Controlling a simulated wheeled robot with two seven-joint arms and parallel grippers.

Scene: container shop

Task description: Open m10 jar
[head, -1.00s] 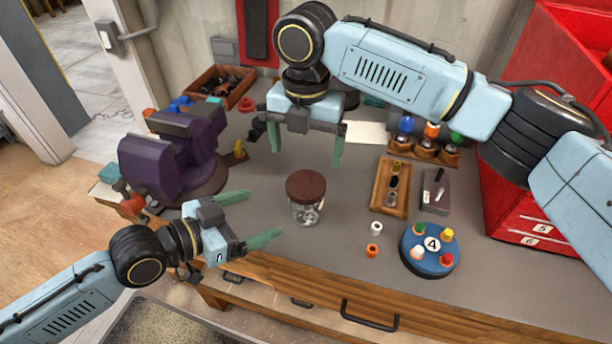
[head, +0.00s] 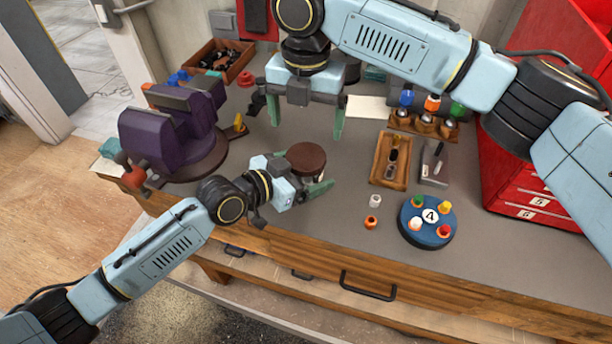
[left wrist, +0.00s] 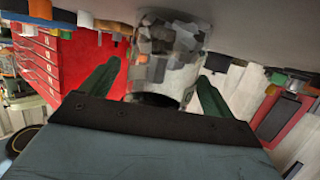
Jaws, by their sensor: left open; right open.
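The jar is clear with a brown round lid (head: 307,158) and stands on the grey bench. In the head view my left gripper hides most of its body. My left gripper (head: 304,177) is open, with its green fingers around or beside the jar. In the left wrist view the glass jar (left wrist: 165,60), with grey metal pieces inside, shows between the two spread fingers (left wrist: 158,85). I cannot tell whether the fingers touch it. My right gripper (head: 306,118) is open and empty, fingers pointing down, above the bench behind the jar.
A purple vise (head: 170,130) stands at the left. A wooden tray (head: 375,173), a grey block (head: 434,165) and a blue round stand (head: 427,236) with coloured pegs lie to the right. A white ring (head: 376,200) and an orange ring (head: 371,222) stand near the front edge.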

